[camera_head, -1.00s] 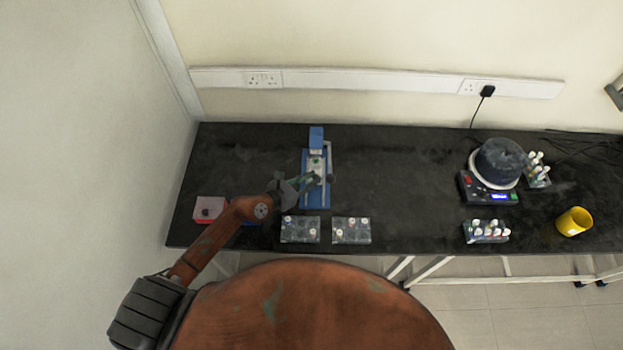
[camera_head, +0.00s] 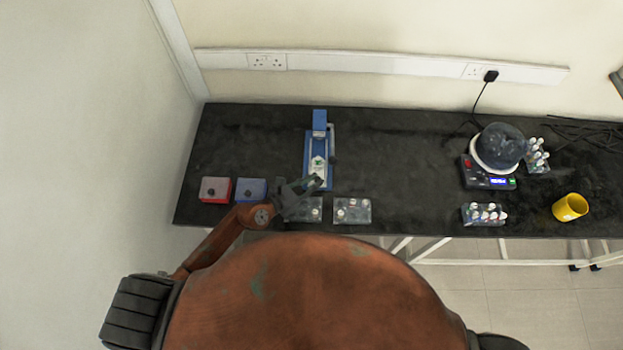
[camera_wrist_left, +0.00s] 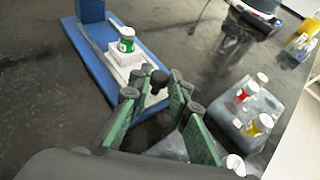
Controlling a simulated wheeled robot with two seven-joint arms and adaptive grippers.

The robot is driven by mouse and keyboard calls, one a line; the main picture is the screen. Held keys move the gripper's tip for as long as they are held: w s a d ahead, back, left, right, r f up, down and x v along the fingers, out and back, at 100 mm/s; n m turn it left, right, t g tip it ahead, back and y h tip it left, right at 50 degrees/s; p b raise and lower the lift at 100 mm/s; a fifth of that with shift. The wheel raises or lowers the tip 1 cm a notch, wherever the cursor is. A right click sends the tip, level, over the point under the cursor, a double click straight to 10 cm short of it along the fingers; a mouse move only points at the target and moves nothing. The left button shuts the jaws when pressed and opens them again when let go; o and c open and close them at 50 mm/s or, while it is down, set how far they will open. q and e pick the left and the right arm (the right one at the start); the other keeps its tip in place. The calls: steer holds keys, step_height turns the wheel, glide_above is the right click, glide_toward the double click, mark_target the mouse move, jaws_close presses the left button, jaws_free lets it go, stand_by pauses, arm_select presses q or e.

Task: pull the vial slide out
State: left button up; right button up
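The blue vial station (camera_head: 308,150) stands on the black bench, with an upright blue block at its back. Its white vial slide (camera_head: 318,175) lies forward of the block along the blue base. A white-capped vial with a green label (camera_wrist_left: 127,40) stands upright on the slide (camera_wrist_left: 125,64) in the left wrist view. A black knob (camera_wrist_left: 159,78) is at the slide's near end. My right gripper is not in view.
Two clear racks with vials (camera_head: 303,210) (camera_head: 352,211) stand near the front edge, close to my left gripper. Red (camera_head: 215,190) and blue (camera_head: 251,190) boxes are at left. A scale device (camera_head: 488,175), a vial rack (camera_head: 484,214) and a yellow cup (camera_head: 570,207) are at right.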

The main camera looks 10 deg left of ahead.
arm_select(q)
steer(key=o, duration=0.3)
steer(key=shift+s, duration=0.3)
steer(key=shift+o, duration=0.6)
steer(key=shift+w, duration=0.15)
steer(key=shift+v, duration=3.8)
